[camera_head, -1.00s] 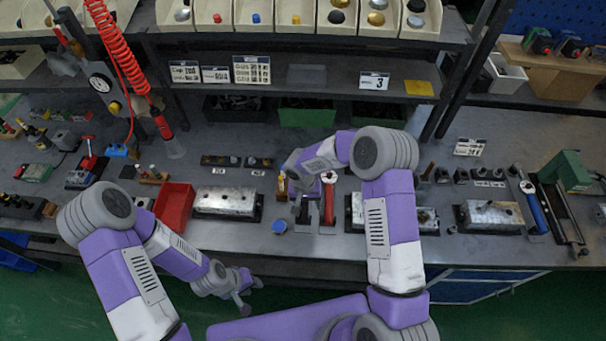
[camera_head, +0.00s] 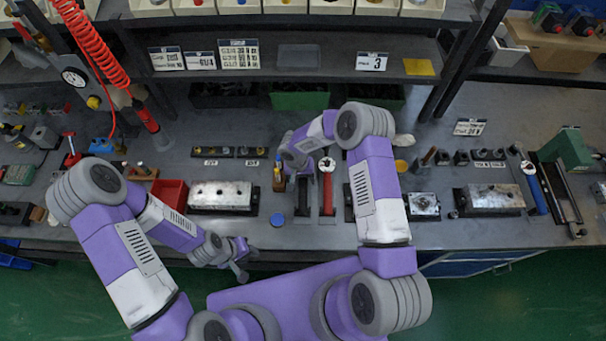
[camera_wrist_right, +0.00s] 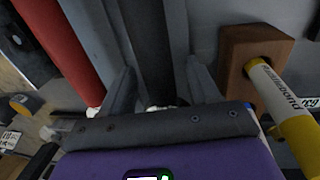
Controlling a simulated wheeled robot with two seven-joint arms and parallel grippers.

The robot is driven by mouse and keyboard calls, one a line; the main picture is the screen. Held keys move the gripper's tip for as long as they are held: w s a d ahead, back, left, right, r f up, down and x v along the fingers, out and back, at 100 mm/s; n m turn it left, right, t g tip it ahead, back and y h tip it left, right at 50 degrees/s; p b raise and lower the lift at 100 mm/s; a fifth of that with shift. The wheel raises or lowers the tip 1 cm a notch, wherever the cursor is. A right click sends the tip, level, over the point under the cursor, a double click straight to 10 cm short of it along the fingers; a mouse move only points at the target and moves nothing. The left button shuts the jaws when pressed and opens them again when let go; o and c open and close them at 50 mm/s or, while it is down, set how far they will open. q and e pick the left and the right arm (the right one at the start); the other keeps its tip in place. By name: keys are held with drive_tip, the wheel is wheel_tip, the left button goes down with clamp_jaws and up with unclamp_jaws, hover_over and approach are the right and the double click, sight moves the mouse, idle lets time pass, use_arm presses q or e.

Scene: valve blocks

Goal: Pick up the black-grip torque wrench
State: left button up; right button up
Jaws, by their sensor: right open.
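The black-grip torque wrench (camera_head: 303,198) stands on the bench just left of a red-grip wrench (camera_head: 327,192). My right gripper (camera_head: 296,172) is over it and hides its upper part. In the right wrist view, the dark grip (camera_wrist_right: 150,45) runs between the open fingers of my right gripper (camera_wrist_right: 163,82), with a finger on each side. Whether they touch it I cannot tell. The red grip (camera_wrist_right: 60,45) is to the left there. My left gripper (camera_head: 244,264) is empty and looks open, low in front of the bench edge.
A wooden holder (camera_wrist_right: 248,62) with a yellow-white tube (camera_wrist_right: 285,105) is close right of my right gripper. A blue-grip wrench (camera_head: 533,190) is far right.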

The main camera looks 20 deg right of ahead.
drive_tip(key=shift+f, duration=0.1)
drive_tip(key=shift+c, duration=0.2)
clamp_jaws()
